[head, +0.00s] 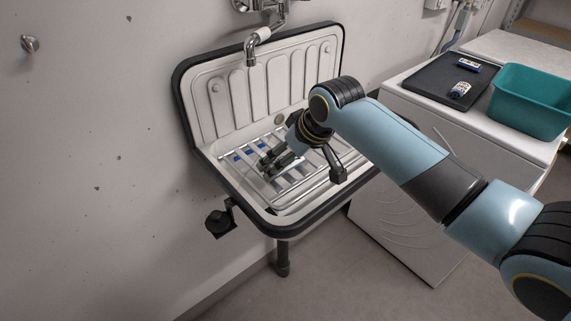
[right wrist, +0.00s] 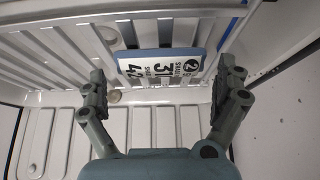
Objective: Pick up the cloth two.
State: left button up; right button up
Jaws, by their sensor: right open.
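A white piece with a blue edge, a "2" in a black disc and other black print, probably cloth two (right wrist: 168,62), lies on the sink's rack bars in the right wrist view. In the head view only small blue patches (head: 238,157) show on the rack beside my gripper, and I cannot tell which is cloth two. My right gripper (head: 272,160) is over the rack in the sink. It is open, and in the right wrist view its fingers (right wrist: 163,72) stand either side of the printed piece, with no clear contact. My left gripper is not in view.
The sink (head: 186,95) has a dark rim, a ribbed back and a tap (head: 252,48) above. To the right, a white machine (head: 405,105) carries a dark tray (head: 432,82) with two small blue-and-white items and a teal tub (head: 530,105).

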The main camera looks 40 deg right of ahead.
jog(key=x, duration=0.2)
jog(key=shift+w+f, duration=0.15)
jog(key=shift+f, duration=0.1)
jog(key=shift+r, duration=0.1)
jog(key=c, duration=1)
